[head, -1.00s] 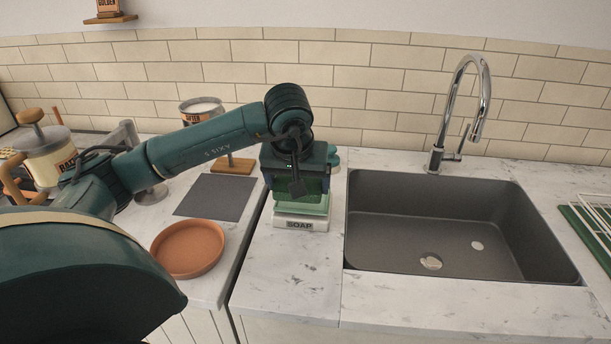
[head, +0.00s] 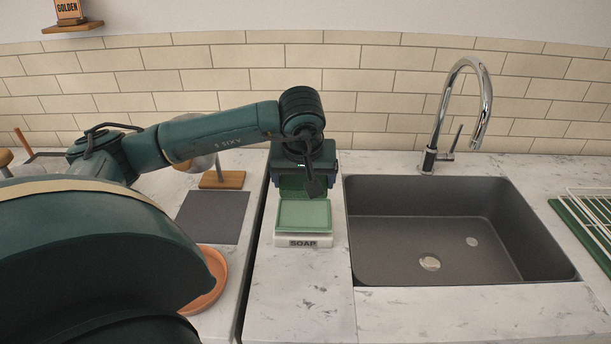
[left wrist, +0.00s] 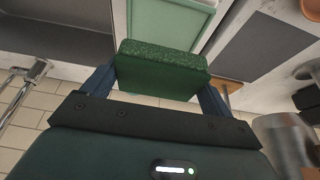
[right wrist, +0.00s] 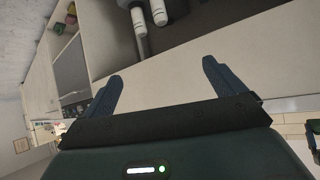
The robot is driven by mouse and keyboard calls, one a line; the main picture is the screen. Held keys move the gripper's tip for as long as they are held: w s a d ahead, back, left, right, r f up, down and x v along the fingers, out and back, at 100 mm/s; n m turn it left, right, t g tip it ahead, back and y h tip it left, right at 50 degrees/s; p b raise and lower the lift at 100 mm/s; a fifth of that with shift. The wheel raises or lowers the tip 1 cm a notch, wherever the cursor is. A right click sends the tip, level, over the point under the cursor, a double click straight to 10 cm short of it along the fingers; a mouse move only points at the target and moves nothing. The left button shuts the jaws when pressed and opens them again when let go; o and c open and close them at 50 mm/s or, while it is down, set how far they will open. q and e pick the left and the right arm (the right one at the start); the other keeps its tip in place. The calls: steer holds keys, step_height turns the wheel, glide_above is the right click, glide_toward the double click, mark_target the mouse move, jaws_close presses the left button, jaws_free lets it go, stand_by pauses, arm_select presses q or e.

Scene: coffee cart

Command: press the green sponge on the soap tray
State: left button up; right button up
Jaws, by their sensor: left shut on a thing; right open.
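The soap tray (head: 303,241) is a white block labelled SOAP with a pale green top, standing on the marble counter left of the sink. My left gripper (head: 300,182) is shut on the dark green sponge (left wrist: 160,68), which lies across its two fingers in the left wrist view. In the head view the sponge is partly hidden behind the gripper, at the tray's far edge. The pale green top is mostly bare, and I cannot tell whether the sponge touches it. The tray also shows beyond the sponge in the left wrist view (left wrist: 172,18). My right gripper (right wrist: 162,78) is open and empty.
The sink (head: 400,272) and its chrome tap (head: 432,145) are right of the tray. A grey mat (head: 212,217) and a terracotta dish (head: 207,292) lie to the left. A rack (head: 585,220) stands at far right. The right wrist view shows a cabinet with white bottles (right wrist: 140,25).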

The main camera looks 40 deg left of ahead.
mark_target(304, 213)
arm_select(q)
steer(key=shift+f+b, duration=0.4)
steer(key=shift+f, duration=0.3)
step_height(304, 213, down, 4)
steer(key=shift+r+b, duration=0.25)
steer(key=shift+b, duration=0.9)
steer(key=shift+f, duration=0.5)
arm_select(e)
steer(key=shift+w+a+f+n+t+y, duration=0.1)
steer(key=shift+a+f+n+t+y, duration=0.25)
steer(key=shift+a, duration=0.35)
arm_select(q)
steer(key=shift+f+b, duration=0.2)
steer(key=shift+b, duration=0.2)
arm_select(e)
steer(key=shift+w+d+f, duration=0.1)
steer(key=shift+w+f, duration=0.1)
steer(key=shift+w, duration=0.05)
arm_select(q)
steer(key=shift+f+b, duration=0.6)
arm_select(e)
steer(key=shift+s+f, duration=0.1)
steer(key=shift+f, duration=0.5)
arm_select(q)
steer(key=shift+s+f+b, duration=0.1)
steer(key=shift+f+b, duration=0.25)
steer(key=shift+b, duration=0.05)
arm_select(e)
steer(key=shift+f, duration=0.15)
